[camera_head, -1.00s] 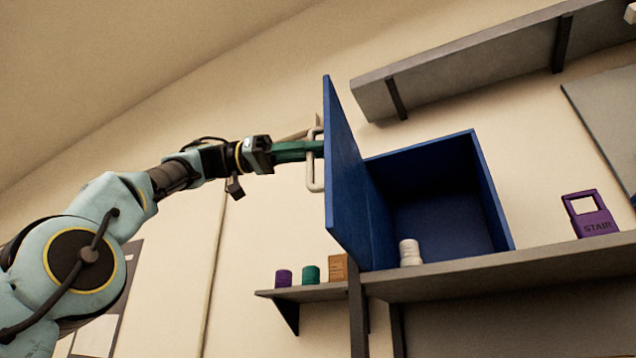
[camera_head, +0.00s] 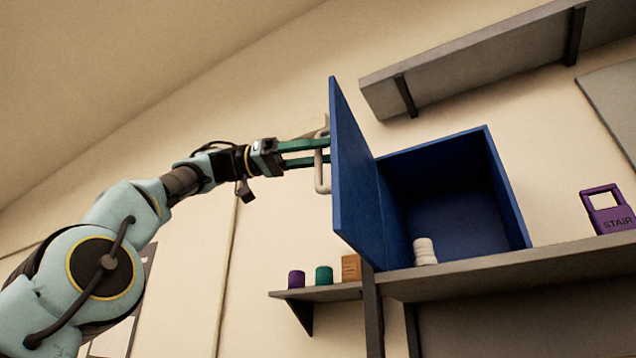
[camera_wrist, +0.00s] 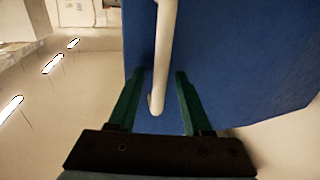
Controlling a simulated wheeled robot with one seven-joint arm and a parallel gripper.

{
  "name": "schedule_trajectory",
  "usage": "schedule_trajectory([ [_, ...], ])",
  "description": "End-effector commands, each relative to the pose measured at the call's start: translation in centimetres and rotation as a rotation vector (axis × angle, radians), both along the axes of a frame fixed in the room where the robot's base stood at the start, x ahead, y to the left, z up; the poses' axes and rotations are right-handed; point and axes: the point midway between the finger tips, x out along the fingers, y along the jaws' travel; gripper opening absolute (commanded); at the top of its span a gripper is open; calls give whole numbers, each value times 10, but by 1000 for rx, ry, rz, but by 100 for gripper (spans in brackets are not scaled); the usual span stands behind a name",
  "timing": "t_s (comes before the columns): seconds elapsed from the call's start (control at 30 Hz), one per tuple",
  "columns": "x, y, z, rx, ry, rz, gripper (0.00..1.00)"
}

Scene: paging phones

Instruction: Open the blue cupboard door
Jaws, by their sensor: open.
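The blue cupboard (camera_head: 455,205) stands on a grey shelf, and its blue door (camera_head: 352,180) is swung wide open toward the left. The door's pale bar handle (camera_head: 322,163) is on its outer face. My gripper (camera_head: 326,152) is at the handle with its green fingers parted. In the wrist view the fingers of my gripper (camera_wrist: 161,75) are apart, one on each side of the white handle (camera_wrist: 163,55), with gaps between them and it. The blue door (camera_wrist: 240,65) fills the space behind. A white stacked object (camera_head: 425,252) stands at the cupboard's open front.
The grey shelf (camera_head: 500,268) runs under the cupboard. A purple block marked STAIR (camera_head: 610,212) stands on it at right. A small lower shelf (camera_head: 320,293) holds a purple, a green and a brown item. Another grey shelf (camera_head: 480,65) hangs above.

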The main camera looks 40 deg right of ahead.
Motion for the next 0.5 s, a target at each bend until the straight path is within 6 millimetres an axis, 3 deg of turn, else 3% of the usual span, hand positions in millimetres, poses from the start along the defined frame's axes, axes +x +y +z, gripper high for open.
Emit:
schedule_trajectory([
  [0.23, 10, 8, 1, 0, 1, 1, 50],
  [0.5, 52, 41, 2, -1, 2, 3, 50],
])
